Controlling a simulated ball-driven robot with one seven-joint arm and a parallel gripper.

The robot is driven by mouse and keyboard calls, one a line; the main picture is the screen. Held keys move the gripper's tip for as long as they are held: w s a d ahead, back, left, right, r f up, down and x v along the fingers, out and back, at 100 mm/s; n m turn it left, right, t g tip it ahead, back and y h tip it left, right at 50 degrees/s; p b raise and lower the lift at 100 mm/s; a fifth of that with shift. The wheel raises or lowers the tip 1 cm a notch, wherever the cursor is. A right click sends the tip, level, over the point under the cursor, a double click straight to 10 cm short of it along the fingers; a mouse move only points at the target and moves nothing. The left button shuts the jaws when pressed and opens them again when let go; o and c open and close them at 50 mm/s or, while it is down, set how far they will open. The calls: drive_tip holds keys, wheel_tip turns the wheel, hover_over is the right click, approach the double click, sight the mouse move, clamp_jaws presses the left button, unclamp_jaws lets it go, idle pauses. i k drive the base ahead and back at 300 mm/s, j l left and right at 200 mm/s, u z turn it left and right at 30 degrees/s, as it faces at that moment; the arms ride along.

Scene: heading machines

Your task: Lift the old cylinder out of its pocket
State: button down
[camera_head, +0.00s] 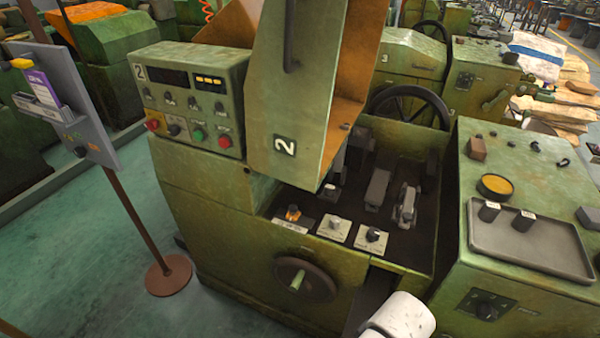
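Three small labelled holders stand in the open bay of the green machine marked 2 (215,235). The left holder (291,226) has an orange-topped dark piece in it. The middle holder (333,234) and the right holder (371,242) are pale plates, each with a small dark cylinder-like piece set in it. I cannot tell which piece is the old cylinder. Two dark cylinders with pale tops, one left (489,211) and one right (523,221), stand upright in a grey tray (545,260). My gripper is not in view; only a white part of my arm shows at the bottom.
The raised green guard (292,90) hangs over the bay's left side. A dark handwheel (305,279) sticks out in front. A round yellow-topped tin (495,187) stands behind the tray. A sign stand (130,215) is at left, with clear floor around it.

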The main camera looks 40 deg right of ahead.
sight(329, 189)
drive_tip(key=i+z, duration=0.35)
drive_tip(key=i+j+z, duration=0.15)
drive_tip(key=z, duration=0.2)
drive_tip(key=i+j+z, duration=0.15)
drive_tip(key=z, duration=0.2)
drive_tip(key=i, duration=0.1)
